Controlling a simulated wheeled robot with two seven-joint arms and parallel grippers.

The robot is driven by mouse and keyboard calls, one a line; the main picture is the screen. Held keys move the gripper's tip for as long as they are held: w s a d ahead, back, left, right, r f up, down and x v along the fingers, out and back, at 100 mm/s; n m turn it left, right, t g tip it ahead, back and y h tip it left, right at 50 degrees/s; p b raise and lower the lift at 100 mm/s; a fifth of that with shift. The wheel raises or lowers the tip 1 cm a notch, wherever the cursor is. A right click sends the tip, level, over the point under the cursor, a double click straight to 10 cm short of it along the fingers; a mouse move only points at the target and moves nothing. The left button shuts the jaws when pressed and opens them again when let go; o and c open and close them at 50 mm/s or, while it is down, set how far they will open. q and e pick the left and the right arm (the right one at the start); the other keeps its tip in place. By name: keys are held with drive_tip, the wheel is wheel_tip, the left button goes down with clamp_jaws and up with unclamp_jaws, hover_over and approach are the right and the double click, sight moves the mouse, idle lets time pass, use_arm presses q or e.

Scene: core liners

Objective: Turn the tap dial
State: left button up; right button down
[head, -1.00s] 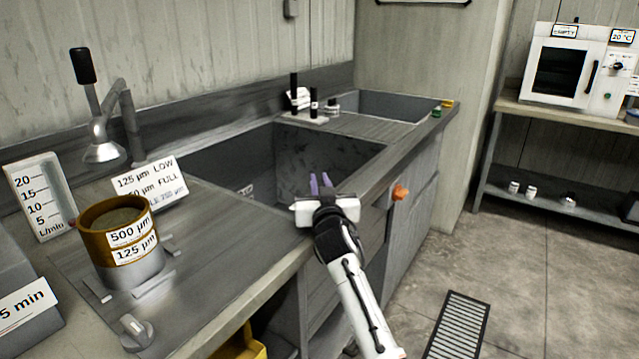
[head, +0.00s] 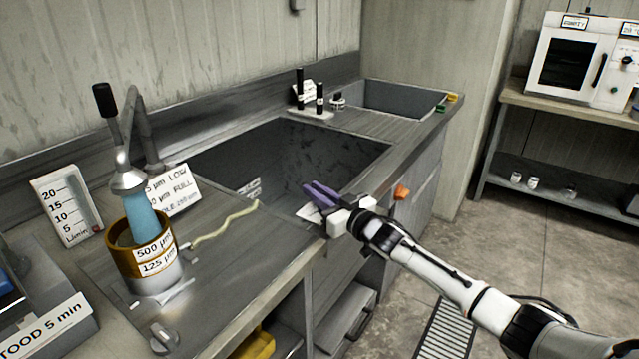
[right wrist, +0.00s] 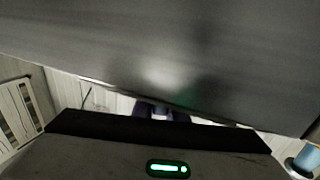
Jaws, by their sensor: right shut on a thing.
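The tap dial (head: 163,338), a small grey knob, sits at the counter's front left. The tap (head: 128,178) has a black-tipped lever (head: 104,100) and pours a blue stream (head: 141,214) into the stacked sieves (head: 122,257), brown above and silvery below. My right gripper (head: 318,195), with purple fingers, is over the sink's front edge, well right of the dial and apart from it. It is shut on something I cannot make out. The right wrist view shows its purple fingers (right wrist: 160,112) partly hidden behind a dark bar. My left gripper is not in view.
The sink (head: 290,165) lies behind my right gripper. A pale strand (head: 225,227) runs across the counter from the sieves toward the sink. A flow scale (head: 65,205) and a label card (head: 170,192) stand by the tap. An orange knob (head: 402,191) sticks out at the counter's front.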

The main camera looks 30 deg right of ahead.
drive_tip(key=n+y, duration=0.1)
drive_tip(key=n+y+b, duration=0.1)
drive_tip(key=y, duration=0.1)
drive_tip(key=shift+a+n+g+y, duration=0.3)
drive_tip(key=shift+g, duration=0.1)
drive_tip(key=shift+s+a+r+n+y+b, duration=0.1)
drive_tip(key=shift+a+n+y+b, duration=0.15)
drive_tip(key=shift+y+b, duration=0.3)
drive_tip(key=shift+g+y, duration=0.25)
drive_tip(key=shift+g, duration=0.05)
drive_tip(key=c, duration=1.8)
unclamp_jaws()
drive_tip(key=shift+a, duration=0.1)
drive_tip(key=shift+o, duration=0.2)
drive_tip(key=shift+n, duration=0.25)
drive_tip(key=shift+s, duration=0.15)
drive_tip(key=v, duration=1)
